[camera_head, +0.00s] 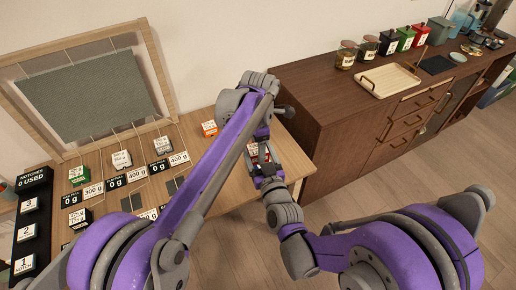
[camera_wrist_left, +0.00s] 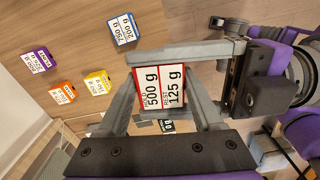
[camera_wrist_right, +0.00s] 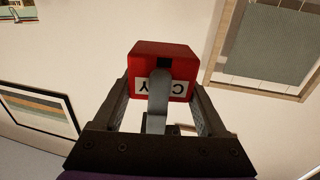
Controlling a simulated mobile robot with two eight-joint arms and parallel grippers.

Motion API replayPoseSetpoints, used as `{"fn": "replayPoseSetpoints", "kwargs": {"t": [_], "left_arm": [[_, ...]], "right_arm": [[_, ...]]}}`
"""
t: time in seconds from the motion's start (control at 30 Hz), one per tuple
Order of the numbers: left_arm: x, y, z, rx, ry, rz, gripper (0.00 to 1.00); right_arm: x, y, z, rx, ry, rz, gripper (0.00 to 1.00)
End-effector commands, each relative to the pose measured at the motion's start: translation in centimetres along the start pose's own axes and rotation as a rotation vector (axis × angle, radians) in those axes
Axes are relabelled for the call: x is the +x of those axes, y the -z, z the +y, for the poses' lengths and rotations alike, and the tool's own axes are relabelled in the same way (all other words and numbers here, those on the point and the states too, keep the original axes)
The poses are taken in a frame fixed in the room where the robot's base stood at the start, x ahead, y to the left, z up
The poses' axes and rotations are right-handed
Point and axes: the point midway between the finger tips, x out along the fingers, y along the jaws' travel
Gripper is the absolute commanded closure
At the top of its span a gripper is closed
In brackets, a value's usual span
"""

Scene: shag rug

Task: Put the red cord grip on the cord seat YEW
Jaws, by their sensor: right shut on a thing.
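The red cord grip (camera_wrist_right: 163,62) has a white label; in the left wrist view (camera_wrist_left: 160,88) its label reads 500 g and 125 g. My right gripper (camera_head: 263,160) is shut on it above the table's right end. The fingers of my left gripper (camera_wrist_left: 160,95) stand on two sides of the grip; whether they press on it I cannot tell. One grey left finger crosses its face in the right wrist view. In the head view only a little of the grip (camera_head: 257,150) shows between the arms. I cannot make out the name YEW on any cord seat.
A wooden frame with grey cloth (camera_head: 85,95) and hanging cords stands at the back left. Below it are weight labels and several blocks. Blue (camera_wrist_left: 123,29), yellow (camera_wrist_left: 98,83), orange (camera_wrist_left: 63,93) and purple (camera_wrist_left: 39,61) blocks lie on the table. A cabinet (camera_head: 345,110) adjoins at the right.

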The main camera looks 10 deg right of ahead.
Motion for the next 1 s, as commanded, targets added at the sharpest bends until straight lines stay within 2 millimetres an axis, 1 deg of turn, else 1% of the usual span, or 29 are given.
{"fn": "replayPoseSetpoints", "kwargs": {"t": [0.03, 0.17, 0.2, 0.3, 0.33, 0.43, 0.47, 0.67, 0.77, 0.87, 1.0], "left_arm": [[0.0, 0.0, 0.1, 0.000, -0.002, 0.000, 0.49], [0.0, 0.0, 0.1, 0.000, -0.002, 0.000, 0.72], [0.0, 0.0, 0.1, 0.000, -0.002, 0.000, 0.79], [0.0, 0.0, 0.1, 0.000, -0.002, 0.000, 0.95], [0.0, 0.0, 0.1, 0.000, -0.002, 0.000, 0.96], [0.0, 0.0, 0.1, 0.000, -0.002, 0.000, 0.96], [0.0, 0.0, 0.1, 0.000, -0.002, 0.000, 0.96], [0.0, 0.0, 0.1, 0.000, -0.002, 0.000, 0.96], [0.0, 0.0, 0.0, 0.000, -0.001, 0.000, 0.96], [0.0, 0.0, 0.0, 0.000, -0.001, 0.000, 0.96], [0.0, 0.0, 0.0, 0.000, -0.001, 0.000, 0.96]], "right_arm": [[0.0, 0.0, 0.0, 0.000, 0.000, 0.000, 0.88], [0.0, 0.0, 0.0, 0.000, 0.000, 0.000, 0.88], [0.0, 0.0, 0.0, 0.000, 0.000, 0.000, 0.88], [-0.1, 0.0, 0.0, 0.000, 0.000, 0.000, 0.88], [-0.1, 0.0, 0.0, 0.000, 0.000, 0.000, 0.20], [-0.1, 0.0, 0.0, 0.000, 0.000, 0.000, 0.02], [0.0, 0.0, 0.0, 0.000, 0.000, 0.000, 0.00], [-0.1, 0.0, 0.0, 0.000, 0.000, 0.000, 0.00], [-0.5, 0.0, 0.0, 0.000, 0.000, 0.000, 0.00], [-1.7, 0.0, 0.0, 0.000, 0.000, 0.000, 0.00], [-4.5, 0.0, 0.0, 0.001, 0.001, 0.000, 0.00]]}}
